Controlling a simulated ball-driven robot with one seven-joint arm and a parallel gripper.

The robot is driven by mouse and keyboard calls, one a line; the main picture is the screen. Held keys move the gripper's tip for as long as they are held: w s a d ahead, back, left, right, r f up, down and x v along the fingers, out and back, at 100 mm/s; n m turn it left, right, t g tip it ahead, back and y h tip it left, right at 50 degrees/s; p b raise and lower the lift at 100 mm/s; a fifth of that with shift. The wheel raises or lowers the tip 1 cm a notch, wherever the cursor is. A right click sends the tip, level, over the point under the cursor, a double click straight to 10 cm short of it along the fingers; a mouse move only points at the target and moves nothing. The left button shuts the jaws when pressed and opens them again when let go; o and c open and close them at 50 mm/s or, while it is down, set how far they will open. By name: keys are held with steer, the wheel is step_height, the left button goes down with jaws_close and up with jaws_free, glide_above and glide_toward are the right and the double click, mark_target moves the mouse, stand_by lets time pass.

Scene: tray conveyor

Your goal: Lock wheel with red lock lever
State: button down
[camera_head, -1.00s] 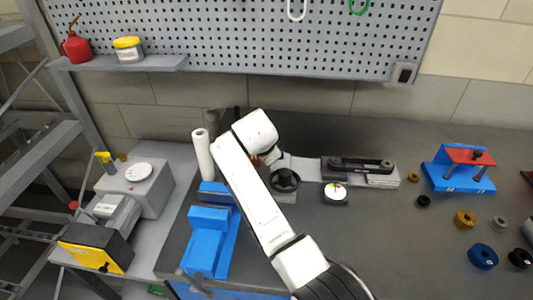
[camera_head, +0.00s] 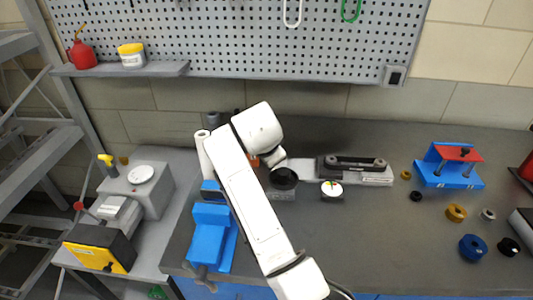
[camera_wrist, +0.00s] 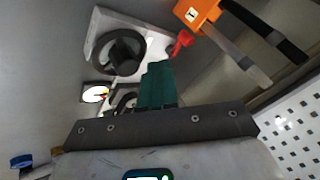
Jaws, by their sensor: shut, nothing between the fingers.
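The black handwheel (camera_wrist: 118,52) sits on a light grey block in the wrist view. It also shows in the head view (camera_head: 284,178), just right of my arm. The red lock lever (camera_wrist: 182,42) stands beside the wheel in the wrist view, on the side toward the orange block. I cannot make it out in the head view, where my arm covers that area. My gripper (camera_wrist: 158,68) has teal fingers, shut and empty. Its tips appear close to the red lever, with the wheel to their upper left; I cannot tell whether they touch the lever.
An orange block (camera_wrist: 197,12) marked 1, with long bars, is close by. A round dial (camera_head: 331,190) stands right of the wheel. A blue vise (camera_head: 210,235) and a white roll (camera_head: 205,155) are left of my arm. The bench front right of centre is clear.

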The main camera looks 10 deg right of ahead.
steer(key=shift+v, duration=1.35)
steer(key=shift+r, duration=0.1)
